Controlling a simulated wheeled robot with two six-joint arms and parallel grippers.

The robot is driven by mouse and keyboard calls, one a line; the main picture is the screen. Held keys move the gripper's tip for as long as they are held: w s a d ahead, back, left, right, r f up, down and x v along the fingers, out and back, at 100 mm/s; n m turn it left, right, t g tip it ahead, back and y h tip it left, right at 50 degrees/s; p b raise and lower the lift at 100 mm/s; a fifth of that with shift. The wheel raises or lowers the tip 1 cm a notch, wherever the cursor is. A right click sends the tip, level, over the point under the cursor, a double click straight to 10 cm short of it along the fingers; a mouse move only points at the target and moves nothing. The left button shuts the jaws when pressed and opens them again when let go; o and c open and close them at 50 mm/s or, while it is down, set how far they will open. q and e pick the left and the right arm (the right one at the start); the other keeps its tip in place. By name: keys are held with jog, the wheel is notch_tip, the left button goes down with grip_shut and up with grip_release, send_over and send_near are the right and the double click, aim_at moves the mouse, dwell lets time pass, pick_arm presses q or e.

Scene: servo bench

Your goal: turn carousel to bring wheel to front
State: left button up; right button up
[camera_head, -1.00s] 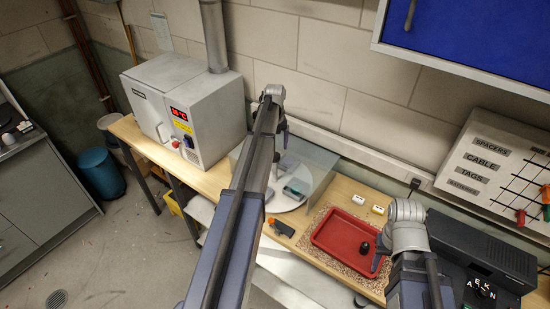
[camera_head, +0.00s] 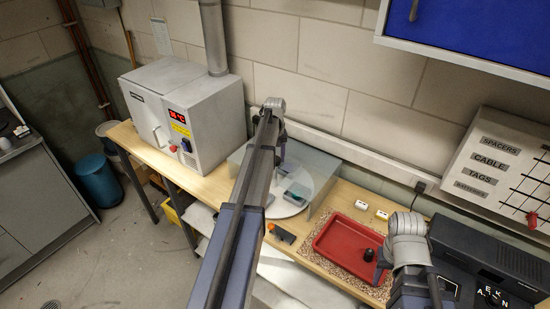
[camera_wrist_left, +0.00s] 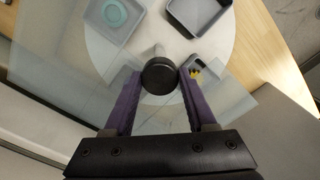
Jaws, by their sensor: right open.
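The carousel (camera_head: 316,180) is a pale round disc on the bench behind a clear screen, partly hidden by my left arm. In the left wrist view, its disc (camera_wrist_left: 215,48) carries a grey bin with a teal ring (camera_wrist_left: 115,12), an empty grey bin (camera_wrist_left: 196,18) and a small dark item with yellow (camera_wrist_left: 196,67). I cannot tell which thing is the wheel. My left gripper (camera_wrist_left: 160,77) has its purple fingers either side of a round black knob (camera_wrist_left: 158,76); I cannot tell whether they press on it. My right gripper (camera_head: 379,263) is open over the red tray.
The red tray (camera_head: 325,236) holds a small black object (camera_head: 369,255). A grey oven (camera_head: 205,115) stands left of the carousel. A dark item with an orange end (camera_head: 284,235) lies at the bench's front edge. Two small white pieces (camera_head: 361,205) lie behind the tray.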

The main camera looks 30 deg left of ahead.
pick_arm(q)
grip_shut()
dwell(0.4)
